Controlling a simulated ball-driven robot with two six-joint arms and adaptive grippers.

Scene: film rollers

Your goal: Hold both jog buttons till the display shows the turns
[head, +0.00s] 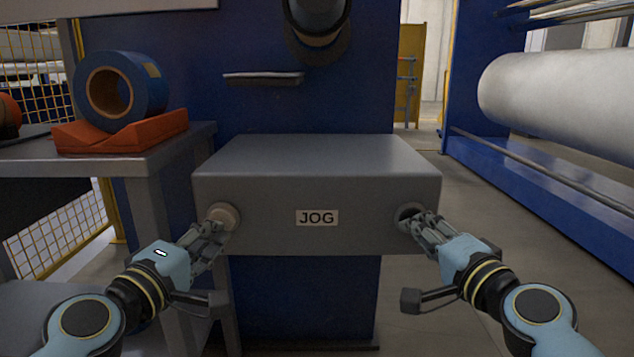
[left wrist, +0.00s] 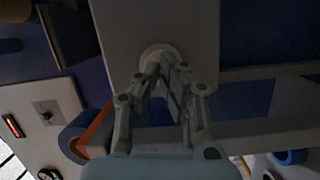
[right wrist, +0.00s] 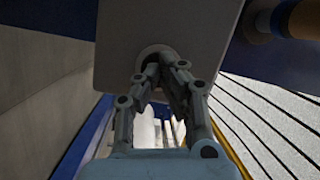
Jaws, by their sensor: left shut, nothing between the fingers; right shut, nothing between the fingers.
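The grey jog box (head: 317,163) carries a JOG label (head: 317,218) on its front. The left jog button (head: 225,214) is pale and round; the right one (head: 405,212) looks dark and is partly hidden by fingers. My left gripper (head: 221,226) is shut and empty, its fingertips at the left button. In the left wrist view this button's pale rim (left wrist: 152,53) shows behind the fingertips. My right gripper (head: 415,219) is shut and empty, its tips at the right button, whose rim (right wrist: 150,52) shows in the right wrist view. I cannot tell how far either button is pressed. No readable display shows.
On the left, a bench (head: 180,142) bears an orange cradle (head: 120,132) with a blue roll (head: 151,85). A large white roller (head: 560,100) is at the right.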

